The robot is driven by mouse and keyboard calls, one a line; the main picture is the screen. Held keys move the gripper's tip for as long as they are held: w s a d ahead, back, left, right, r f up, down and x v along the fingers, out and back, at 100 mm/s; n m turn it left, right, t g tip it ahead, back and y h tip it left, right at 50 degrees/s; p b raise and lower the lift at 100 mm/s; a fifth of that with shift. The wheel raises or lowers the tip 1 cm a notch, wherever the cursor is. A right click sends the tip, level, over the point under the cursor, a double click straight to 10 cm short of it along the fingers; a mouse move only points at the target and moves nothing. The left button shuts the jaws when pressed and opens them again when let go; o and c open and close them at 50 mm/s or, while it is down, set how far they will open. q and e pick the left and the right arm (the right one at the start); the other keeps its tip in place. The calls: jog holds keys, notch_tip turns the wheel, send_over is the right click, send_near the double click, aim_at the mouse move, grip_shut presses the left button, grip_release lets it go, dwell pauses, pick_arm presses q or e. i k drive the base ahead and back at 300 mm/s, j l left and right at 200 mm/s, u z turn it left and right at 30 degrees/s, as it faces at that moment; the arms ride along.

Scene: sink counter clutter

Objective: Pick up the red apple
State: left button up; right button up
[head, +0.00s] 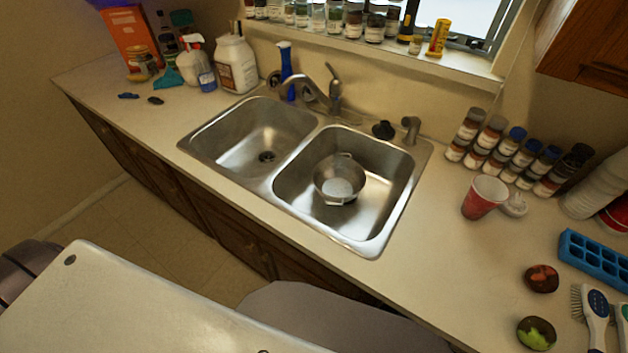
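The red apple (541,279) sits on the counter at the right, a mottled dark red round fruit. It stands apart from the things around it. A second round fruit, green and dark brown (536,333), lies just below it near the bottom edge. Neither of my grippers shows in the head view, so I cannot see how they stand relative to the apple.
A blue ice tray (597,258) lies right of the apple, and a brush (595,318) lies below that. A red cup (484,197) stands up-left, before several spice jars. The double sink (284,180) holds a metal colander (340,181). Counter left of the apple is clear.

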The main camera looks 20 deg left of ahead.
aim_at(540, 279)
jog(key=u, duration=0.4)
jog(key=z, duration=1.85)
jog(key=k+z, duration=0.1)
jog(key=k+j, duration=0.05)
jog(key=k, duration=0.05)
